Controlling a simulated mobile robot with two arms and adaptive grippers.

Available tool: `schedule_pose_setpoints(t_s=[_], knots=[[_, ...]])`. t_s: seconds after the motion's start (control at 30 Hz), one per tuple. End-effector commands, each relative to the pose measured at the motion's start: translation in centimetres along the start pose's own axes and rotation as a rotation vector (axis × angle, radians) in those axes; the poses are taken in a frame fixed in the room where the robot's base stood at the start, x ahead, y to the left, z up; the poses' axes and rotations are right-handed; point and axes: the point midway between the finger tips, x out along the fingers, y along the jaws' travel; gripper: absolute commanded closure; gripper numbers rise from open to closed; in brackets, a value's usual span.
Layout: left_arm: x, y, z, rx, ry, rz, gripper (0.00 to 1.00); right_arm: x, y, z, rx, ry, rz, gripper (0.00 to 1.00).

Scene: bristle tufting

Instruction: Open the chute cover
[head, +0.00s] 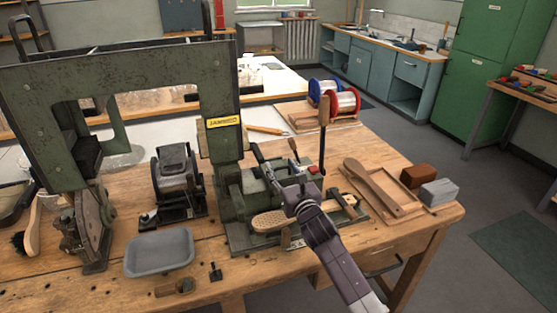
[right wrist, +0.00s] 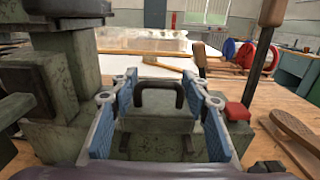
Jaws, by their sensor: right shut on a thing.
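The chute cover (right wrist: 160,125) is a worn green metal lid with a black bar handle (right wrist: 159,84) on top, seen in the right wrist view. It belongs to the green tufting machine (head: 222,120), which has a yellow "JAMMED" label. My right gripper (head: 276,176) reaches in from the lower right. Its two blue-padded fingers (right wrist: 161,78) are at the two ends of the handle and shut on it. The cover appears down on the machine. In the head view the arm and fingers partly hide the cover and handle. My left gripper is not in view.
A wooden brush body (head: 275,219) lies in front of the machine. A red-tipped lever (head: 315,170) and an upright wooden-handled rod (head: 323,115) stand close right of the gripper. A grey tray (head: 158,252) sits front left. Red and blue spools (head: 345,102) stand behind.

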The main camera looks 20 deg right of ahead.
Motion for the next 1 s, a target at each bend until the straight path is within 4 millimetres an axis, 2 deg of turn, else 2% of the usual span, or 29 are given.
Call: schedule_pose_setpoints(t_s=[0.03, 0.2, 0.3, 0.67, 0.7, 0.77, 1.0], knots=[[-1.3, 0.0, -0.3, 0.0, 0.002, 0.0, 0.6, -1.3, -0.1, 0.2, -0.005, 0.009, -0.001, 1.0], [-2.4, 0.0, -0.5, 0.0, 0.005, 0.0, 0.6, -4.2, -0.1, 0.0, -0.005, 0.008, -0.002, 1.0], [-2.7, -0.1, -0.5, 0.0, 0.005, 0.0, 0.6, -5.2, -0.1, 0.0, -0.004, 0.007, -0.002, 1.0], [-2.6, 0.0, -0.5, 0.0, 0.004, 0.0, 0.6, -5.5, -0.1, -0.1, -0.003, 0.005, -0.003, 1.0], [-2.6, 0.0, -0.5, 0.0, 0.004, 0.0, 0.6, -5.5, -0.1, -0.1, -0.004, 0.005, -0.003, 0.54], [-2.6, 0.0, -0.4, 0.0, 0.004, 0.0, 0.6, -5.5, -0.1, -0.1, -0.003, 0.005, -0.003, 0.49], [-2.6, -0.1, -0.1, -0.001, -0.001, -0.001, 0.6, -5.5, 0.0, -0.1, -0.002, 0.004, -0.001, 0.49]])
